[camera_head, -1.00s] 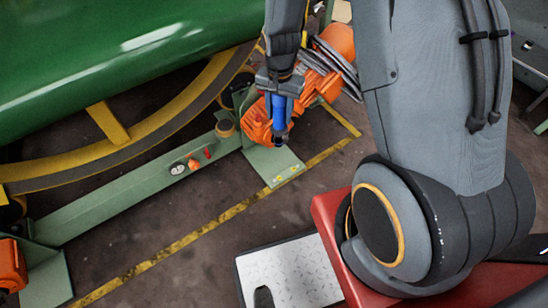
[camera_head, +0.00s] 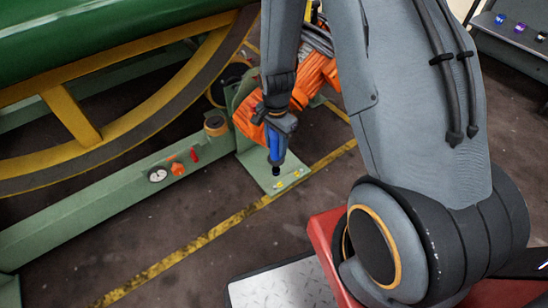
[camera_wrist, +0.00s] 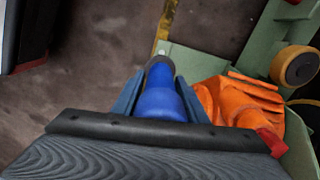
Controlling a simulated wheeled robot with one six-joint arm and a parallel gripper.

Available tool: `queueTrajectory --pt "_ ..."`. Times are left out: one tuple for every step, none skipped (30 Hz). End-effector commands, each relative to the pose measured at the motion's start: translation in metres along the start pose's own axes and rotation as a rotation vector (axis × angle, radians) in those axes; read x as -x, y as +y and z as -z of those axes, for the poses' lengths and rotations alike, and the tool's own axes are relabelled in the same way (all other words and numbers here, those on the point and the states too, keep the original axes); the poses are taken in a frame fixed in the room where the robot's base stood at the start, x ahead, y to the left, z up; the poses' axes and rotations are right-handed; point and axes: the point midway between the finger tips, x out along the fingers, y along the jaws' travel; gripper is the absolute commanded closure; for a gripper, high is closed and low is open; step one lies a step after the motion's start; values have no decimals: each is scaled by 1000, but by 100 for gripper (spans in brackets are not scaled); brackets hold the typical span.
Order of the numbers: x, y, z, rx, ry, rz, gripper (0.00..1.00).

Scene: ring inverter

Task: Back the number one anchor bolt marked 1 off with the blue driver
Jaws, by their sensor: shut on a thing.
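My gripper (camera_head: 279,122) is shut on the blue driver (camera_head: 277,148), which points down with its dark tip lowest. In the wrist view the blue driver (camera_wrist: 160,100) sits between the two fingers, its dark nose toward the green foot plate (camera_wrist: 196,58). In the head view the tip appears just above the outer part of the foot plate (camera_head: 258,171), close to two small yellow-marked spots (camera_head: 279,185). I cannot read a number 1 on either spot, and the bolts are too small to make out. Whether the tip touches anything is unclear.
An orange motor (camera_head: 247,118) stands right behind the driver. A green beam (camera_head: 110,212) with a gauge (camera_head: 157,175) and a red knob runs left. The green drum (camera_head: 90,35) with its yellow ring is behind.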

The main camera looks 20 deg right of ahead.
Motion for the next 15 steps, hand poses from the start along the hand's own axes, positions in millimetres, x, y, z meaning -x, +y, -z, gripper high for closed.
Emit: queueTrajectory --pt "-15 -3 1 -18 0 0 94" --pt "-19 -3 2 -27 0 0 94" --pt "-24 -4 2 -40 0 0 94" --pt "-28 -4 2 -47 0 0 94" --pt "-31 -5 2 -54 0 0 94" --pt "-34 -5 2 -62 0 0 94" --pt "-36 -6 3 -68 0 1 94" --pt "-37 -6 3 -72 0 1 94" --pt "-39 -6 3 -76 0 1 94" --pt "-40 -6 3 -78 0 1 94" --pt "-40 -6 3 -80 0 1 94" --pt "-40 -6 3 -81 0 1 94" --pt "-40 -6 3 -82 0 1 94" --pt "-40 -6 3 -82 0 1 94" --pt "-40 -6 3 -82 0 1 94"
